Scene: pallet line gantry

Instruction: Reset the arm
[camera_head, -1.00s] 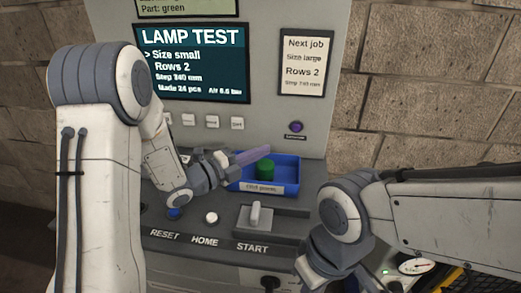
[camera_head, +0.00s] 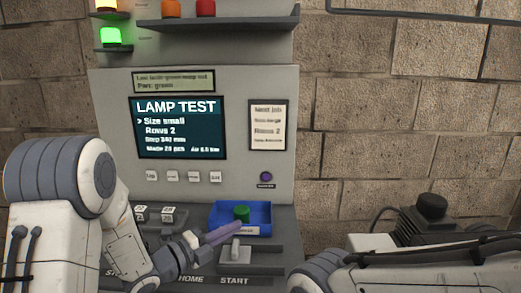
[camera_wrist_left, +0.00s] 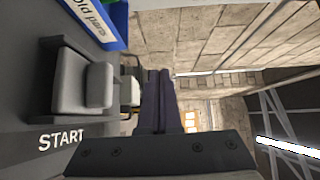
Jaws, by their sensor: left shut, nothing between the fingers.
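My left arm comes in from the left in the head view. Its gripper (camera_head: 238,226) has its purple-grey fingers together and empty, over the console in front of the blue tray. The closed fingers also show in the left wrist view (camera_wrist_left: 158,90), with the START lever (camera_wrist_left: 83,86) to their left and nothing between them. In the head view the lever (camera_head: 236,249) stands just below the fingertips. My right arm crosses the lower right, and its gripper is outside the picture.
The blue tray (camera_head: 263,217) holds a green part (camera_head: 241,213). The grey panel carries a LAMP TEST screen (camera_head: 180,130), a row of buttons and a purple button (camera_head: 266,177). A green lamp (camera_head: 110,37) glows at top left. A brick wall (camera_head: 400,130) stands behind.

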